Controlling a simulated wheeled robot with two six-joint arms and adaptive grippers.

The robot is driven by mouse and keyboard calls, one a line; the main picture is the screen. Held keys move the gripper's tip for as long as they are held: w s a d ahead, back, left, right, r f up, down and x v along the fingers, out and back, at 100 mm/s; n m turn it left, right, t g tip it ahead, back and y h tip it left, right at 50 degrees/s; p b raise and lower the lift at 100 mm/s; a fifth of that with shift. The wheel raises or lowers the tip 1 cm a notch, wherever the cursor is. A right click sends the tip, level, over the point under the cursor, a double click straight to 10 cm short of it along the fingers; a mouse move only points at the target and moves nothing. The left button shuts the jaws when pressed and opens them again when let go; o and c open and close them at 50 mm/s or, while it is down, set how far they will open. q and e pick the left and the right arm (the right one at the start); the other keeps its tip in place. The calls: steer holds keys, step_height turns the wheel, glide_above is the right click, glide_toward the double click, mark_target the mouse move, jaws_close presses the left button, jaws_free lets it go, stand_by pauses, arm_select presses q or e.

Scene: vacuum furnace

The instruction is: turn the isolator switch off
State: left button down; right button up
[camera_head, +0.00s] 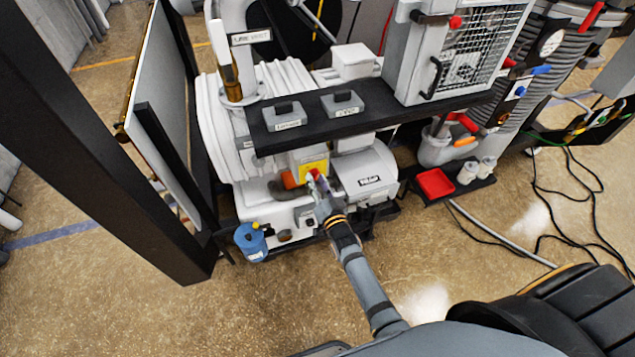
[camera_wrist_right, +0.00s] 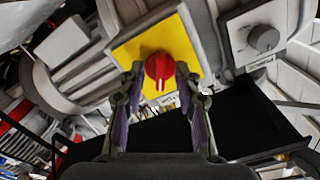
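The isolator switch is a red rotary knob (camera_wrist_right: 159,71) on a yellow plate (camera_wrist_right: 185,48), in the upper middle of the right wrist view. In the head view the knob (camera_head: 314,174) is a small red spot at the lower edge of the yellow plate (camera_head: 311,165), on the front of the white pump. My right gripper (camera_head: 317,183) is right at the knob. In the right wrist view its fingers (camera_wrist_right: 162,82) are open, one on each side of the knob, with visible gaps. A white mark shows on the knob's lower part. My left gripper is not in view.
A grey knob (camera_wrist_right: 263,39) with a label sits right of the yellow plate. A black shelf (camera_head: 375,117) overhangs the switch. A blue container (camera_head: 250,241) stands at lower left, a red tray (camera_head: 435,184) at right. An open door panel (camera_head: 165,100) stands left.

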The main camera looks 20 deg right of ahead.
steer(key=shift+c, duration=0.4)
jaws_close()
steer(key=n+b, duration=0.1)
steer(key=n, duration=0.4)
steer(key=shift+n, duration=0.4)
steer(key=n+b, duration=0.1)
steer(key=n, duration=0.4)
steer(key=shift+d+n+b, duration=0.1)
steer(key=shift+n+b, duration=0.3)
steer(key=shift+n, duration=0.3)
steer(key=shift+o, duration=0.4)
jaws_free()
